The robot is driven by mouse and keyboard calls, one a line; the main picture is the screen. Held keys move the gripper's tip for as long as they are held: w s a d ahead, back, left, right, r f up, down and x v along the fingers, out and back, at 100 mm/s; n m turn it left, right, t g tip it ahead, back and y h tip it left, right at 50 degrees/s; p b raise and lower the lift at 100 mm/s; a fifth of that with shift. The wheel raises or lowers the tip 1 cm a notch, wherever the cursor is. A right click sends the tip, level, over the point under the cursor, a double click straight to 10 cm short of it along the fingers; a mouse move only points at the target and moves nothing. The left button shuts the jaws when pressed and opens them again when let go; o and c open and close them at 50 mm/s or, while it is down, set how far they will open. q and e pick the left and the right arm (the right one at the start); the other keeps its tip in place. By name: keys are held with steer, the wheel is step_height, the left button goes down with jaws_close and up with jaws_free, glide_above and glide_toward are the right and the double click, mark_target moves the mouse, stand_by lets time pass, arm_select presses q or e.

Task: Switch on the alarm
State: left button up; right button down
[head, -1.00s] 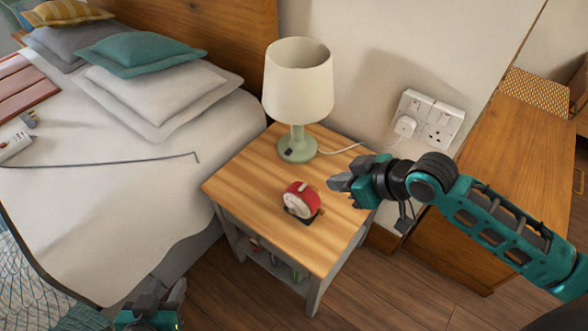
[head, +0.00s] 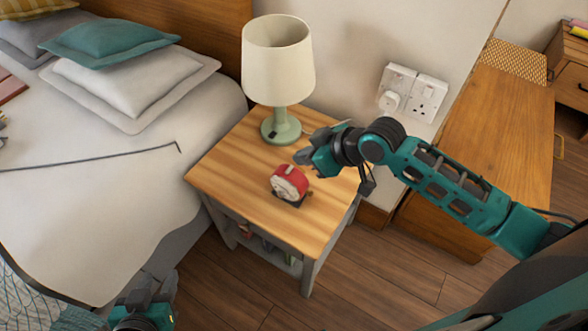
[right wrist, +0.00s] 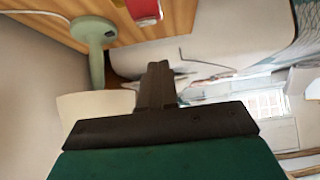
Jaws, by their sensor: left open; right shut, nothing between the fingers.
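A red alarm clock (head: 290,184) with a pale face stands on a dark base on the wooden nightstand (head: 230,179). My right gripper (head: 303,158) is shut and empty, just behind and above the clock in the head view. I cannot tell whether it touches the clock. In the right wrist view, the shut fingers (right wrist: 157,85) point toward the top, and part of the red clock (right wrist: 143,10) shows at the top edge. My left gripper (head: 152,288) is open and empty, low beside the bed at the bottom of the head view.
A lamp (head: 278,62) with a green base stands at the back of the nightstand, close to my right gripper. A wall socket (head: 413,92) is behind. The bed (head: 90,215) is on the left, a wooden cabinet (head: 495,135) on the right. The nightstand's front top is clear.

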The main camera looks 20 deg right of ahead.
mark_target(294, 181)
steer(key=x, duration=0.4)
steer(key=shift+b, duration=0.3)
step_height(294, 181, down, 3)
steer(key=shift+r, duration=0.2)
steer(key=shift+f+b, duration=0.35)
steer(key=shift+f, duration=0.4)
